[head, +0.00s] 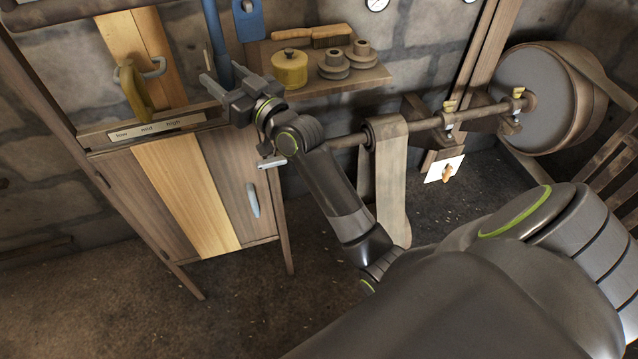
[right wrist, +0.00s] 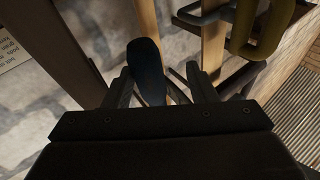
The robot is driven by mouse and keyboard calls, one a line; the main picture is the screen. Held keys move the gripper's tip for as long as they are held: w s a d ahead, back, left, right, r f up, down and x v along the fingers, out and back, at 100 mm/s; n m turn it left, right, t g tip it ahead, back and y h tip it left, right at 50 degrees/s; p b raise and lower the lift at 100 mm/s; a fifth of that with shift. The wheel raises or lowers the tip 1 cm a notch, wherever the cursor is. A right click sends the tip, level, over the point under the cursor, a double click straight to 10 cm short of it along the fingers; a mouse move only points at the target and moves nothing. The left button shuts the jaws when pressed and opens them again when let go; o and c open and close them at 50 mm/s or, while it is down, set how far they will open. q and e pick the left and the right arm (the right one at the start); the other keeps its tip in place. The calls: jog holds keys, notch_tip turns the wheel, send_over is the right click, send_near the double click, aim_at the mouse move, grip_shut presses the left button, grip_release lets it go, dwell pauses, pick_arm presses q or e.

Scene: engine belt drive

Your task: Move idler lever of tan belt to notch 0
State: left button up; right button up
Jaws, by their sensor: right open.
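My right gripper (head: 223,80) is open in front of the upper right of the wooden cabinet. A blue lever (head: 215,35) comes down from the top edge to the gripper; its dark blue rounded end (right wrist: 148,70) shows between the open fingers in the right wrist view (right wrist: 160,78). I cannot tell whether they touch. A tan-brown belt (head: 390,185) hangs from the shaft, partly behind my right arm. I cannot tell which lever is its idler lever, and no notch numbers are readable. My left gripper is not in view.
A yellow handle (head: 133,88) stands above a low-mid-high label (head: 158,128) on the cabinet (head: 130,190). A shelf (head: 355,82) holds a yellow pot (head: 290,68), pulleys (head: 333,65) and a brush (head: 315,35). A large drum (head: 540,95) is at right.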

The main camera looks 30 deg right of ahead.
jog(key=shift+s+a+r+m+g+h+p, duration=0.25)
jog(key=shift+s+p, duration=0.4)
jog(key=shift+p, duration=1)
jog(key=shift+s+a+r+m+g+p, duration=0.25)
jog(key=shift+s+g+p, duration=0.35)
jog(key=shift+p, duration=1.1)
jog(key=shift+s+a+r+m+g+h+p, duration=0.25)
jog(key=shift+s+p, duration=0.45)
jog(key=shift+p, duration=0.95)
jog(key=shift+s+d+f, duration=0.1)
jog(key=shift+s+d, duration=0.1)
jog(key=shift+s, duration=0.1)
jog(key=b+v, duration=0.4)
jog(key=v, duration=1.3)
jog(key=w+d+f+m+g+h, duration=0.1)
jog(key=d+f+g, duration=0.1)
jog(key=f, duration=1.1)
jog(key=w+d+f+m+g+h+b, duration=0.1)
jog(key=w+d+f+g+h, duration=0.1)
jog(key=f, duration=1.1)
jog(key=shift+d+f+g+h+b, duration=0.3)
jog(key=shift+d+g, duration=0.2)
jog(key=shift+d, duration=0.45)
jog(key=shift+c, duration=0.4)
